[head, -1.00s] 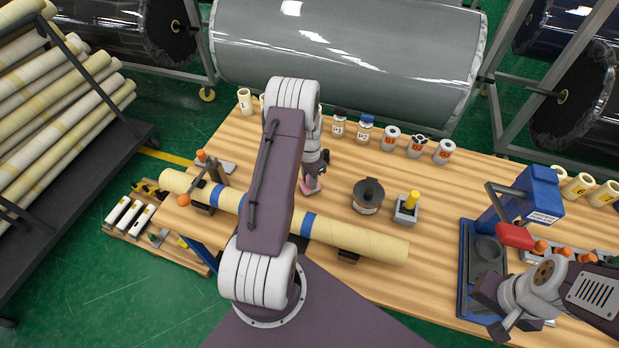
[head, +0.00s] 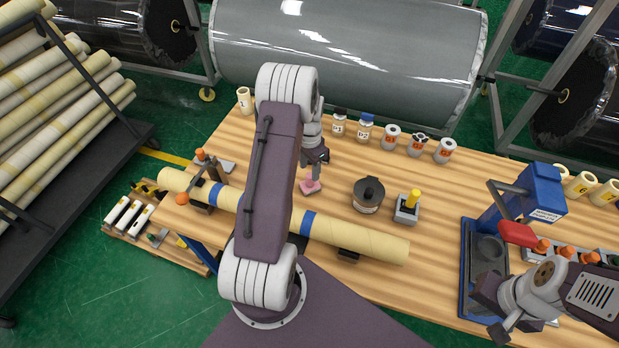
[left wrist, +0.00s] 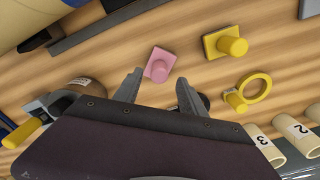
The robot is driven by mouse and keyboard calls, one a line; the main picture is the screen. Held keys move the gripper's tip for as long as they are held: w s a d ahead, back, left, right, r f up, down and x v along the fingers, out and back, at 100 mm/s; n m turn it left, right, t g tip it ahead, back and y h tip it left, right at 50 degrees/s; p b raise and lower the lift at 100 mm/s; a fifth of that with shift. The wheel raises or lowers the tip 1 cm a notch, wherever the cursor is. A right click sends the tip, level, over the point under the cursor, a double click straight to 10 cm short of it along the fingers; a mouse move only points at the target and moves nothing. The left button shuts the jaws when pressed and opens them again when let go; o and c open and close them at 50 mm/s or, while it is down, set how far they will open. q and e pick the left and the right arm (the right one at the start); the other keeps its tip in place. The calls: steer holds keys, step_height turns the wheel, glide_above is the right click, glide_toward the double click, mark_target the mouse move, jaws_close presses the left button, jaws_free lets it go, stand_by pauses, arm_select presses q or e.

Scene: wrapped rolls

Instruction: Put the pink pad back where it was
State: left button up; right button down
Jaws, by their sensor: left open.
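The pink pad (head: 311,186) lies on the wooden table, between the long cream roll and the row of jars. It is a small square plate with a round knob, seen clearly in the left wrist view (left wrist: 160,64). My left gripper (head: 318,172) is just above the pad in the head view. In the left wrist view its two fingers (left wrist: 156,77) are spread and empty, with the pad just past the tips and apart from them. My right gripper (head: 497,322) is at the lower right by the blue stand; its jaws are not clear.
A yellow pad (left wrist: 225,43) and yellow ring (left wrist: 256,87) lie near the pink pad. A dark-lidded tin (head: 368,195) and grey block with yellow handle (head: 407,206) stand to its right. The long cream roll (head: 350,240) lies in front. Jars (head: 391,137) line the back.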

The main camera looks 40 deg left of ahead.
arm_select(q)
step_height(320, 180, up, 7)
steer(key=s+d+n+b, duration=0.1)
steer(key=s+d, duration=0.4)
steer(key=d, duration=0.1)
steer(key=s+d+n+b, duration=0.1)
steer(key=s+d, duration=0.3)
steer(key=d, duration=0.2)
steer(key=s+d+n+t+b, duration=0.1)
steer(key=s+d, duration=0.4)
steer(key=d, duration=0.2)
steer(key=shift+s+f, duration=0.3)
steer(key=shift+s, duration=0.05)
steer(key=shift+s+r, duration=0.15)
steer(key=shift+r, duration=0.2)
